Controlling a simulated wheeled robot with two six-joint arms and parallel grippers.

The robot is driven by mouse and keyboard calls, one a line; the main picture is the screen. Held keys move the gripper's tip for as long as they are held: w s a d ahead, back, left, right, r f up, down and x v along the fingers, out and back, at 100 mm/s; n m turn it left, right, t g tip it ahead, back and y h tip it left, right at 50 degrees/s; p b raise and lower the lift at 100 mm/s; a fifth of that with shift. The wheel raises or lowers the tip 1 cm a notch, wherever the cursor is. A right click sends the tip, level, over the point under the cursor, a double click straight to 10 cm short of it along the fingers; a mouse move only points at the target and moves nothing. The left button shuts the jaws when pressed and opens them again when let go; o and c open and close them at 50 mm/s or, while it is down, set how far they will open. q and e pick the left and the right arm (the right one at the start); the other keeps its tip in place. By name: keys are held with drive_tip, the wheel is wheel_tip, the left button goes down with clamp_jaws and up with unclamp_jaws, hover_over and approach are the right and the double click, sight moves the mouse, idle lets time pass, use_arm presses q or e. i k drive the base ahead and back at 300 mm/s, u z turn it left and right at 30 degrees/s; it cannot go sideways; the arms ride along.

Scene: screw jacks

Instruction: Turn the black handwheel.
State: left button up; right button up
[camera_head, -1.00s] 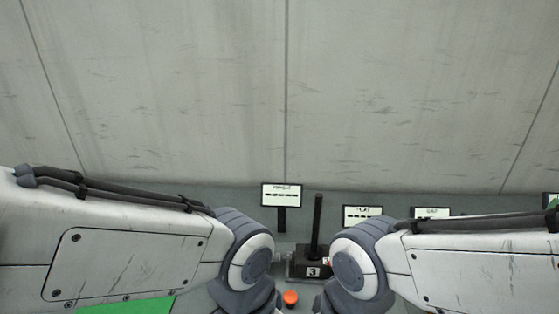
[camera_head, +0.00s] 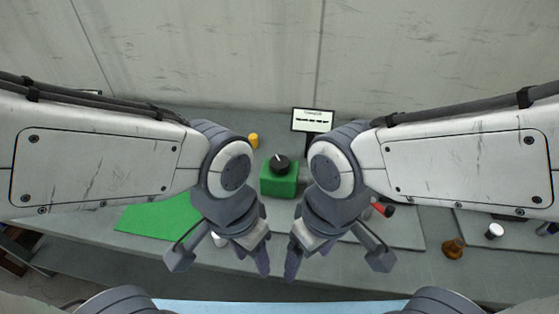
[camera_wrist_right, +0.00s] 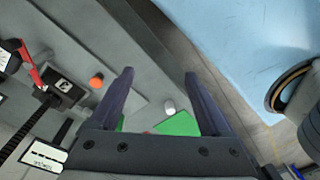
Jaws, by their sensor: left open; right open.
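A black round knob with a pale mark (camera_head: 279,163), which looks like the handwheel, sits on top of a green block (camera_head: 280,182) in the head view. The block stands on the grey bench between my two forearms. My left gripper (camera_head: 258,258) is low in the head view, nearer to me than the block. My right gripper (camera_head: 297,262) is just to its right, also short of the block. In the right wrist view the right gripper's two fingers (camera_wrist_right: 158,85) are apart with nothing held between them. Neither gripper touches the knob.
A white sign (camera_head: 313,120) stands behind the block, and a yellow cylinder (camera_head: 253,140) stands behind its left side. A green mat (camera_head: 160,218) lies at left. A red-ended part (camera_head: 383,209), a brown piece (camera_head: 453,248) and a white cylinder (camera_head: 495,230) are at right.

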sight(278, 163)
drive_tip(key=z, duration=0.05)
drive_tip(key=k, duration=0.45)
drive_tip(key=u, duration=0.65)
drive_tip(key=i, duration=1)
drive_tip(key=z, duration=0.9)
